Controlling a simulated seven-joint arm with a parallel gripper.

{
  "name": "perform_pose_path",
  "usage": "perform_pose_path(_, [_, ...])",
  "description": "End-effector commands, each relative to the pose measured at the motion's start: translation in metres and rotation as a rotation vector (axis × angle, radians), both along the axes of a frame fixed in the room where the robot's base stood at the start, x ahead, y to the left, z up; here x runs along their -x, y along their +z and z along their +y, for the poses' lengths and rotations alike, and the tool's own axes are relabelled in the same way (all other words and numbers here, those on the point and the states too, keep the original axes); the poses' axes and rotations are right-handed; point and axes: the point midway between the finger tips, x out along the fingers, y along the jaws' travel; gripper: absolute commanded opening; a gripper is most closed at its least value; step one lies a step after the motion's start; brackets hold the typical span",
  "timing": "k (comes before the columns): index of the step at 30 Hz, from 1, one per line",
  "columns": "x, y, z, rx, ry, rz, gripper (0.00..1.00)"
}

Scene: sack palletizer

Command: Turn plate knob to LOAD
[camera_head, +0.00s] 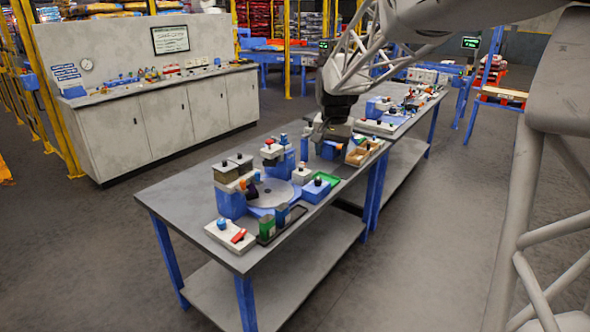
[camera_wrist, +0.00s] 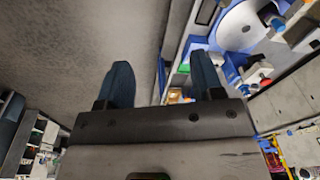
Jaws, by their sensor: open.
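A round grey plate (camera_head: 272,192) sits in a blue base on the near workbench; it also shows at the top right of the wrist view (camera_wrist: 240,25). No LOAD marking is readable, so I cannot tell which is the plate knob.
A wooden tray (camera_head: 364,152) lies near my gripper. A second bench (camera_head: 395,130) with equipment adjoins. The near bench's left end (camera_head: 180,200) is bare.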

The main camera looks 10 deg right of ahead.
Motion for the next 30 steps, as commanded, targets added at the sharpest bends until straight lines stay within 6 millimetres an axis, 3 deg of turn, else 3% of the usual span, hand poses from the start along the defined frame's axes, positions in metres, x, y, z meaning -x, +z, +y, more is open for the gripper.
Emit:
perform_pose_path(3, [-0.03, -0.01, -0.003, -0.004, -0.029, 0.01, 0.61])
perform_pose_path(17, [-0.136, -0.056, -0.014, -0.015, -0.144, 0.043, 0.61])
perform_pose_path(30, [-0.229, -0.119, -0.027, -0.024, -0.255, 0.072, 0.61])
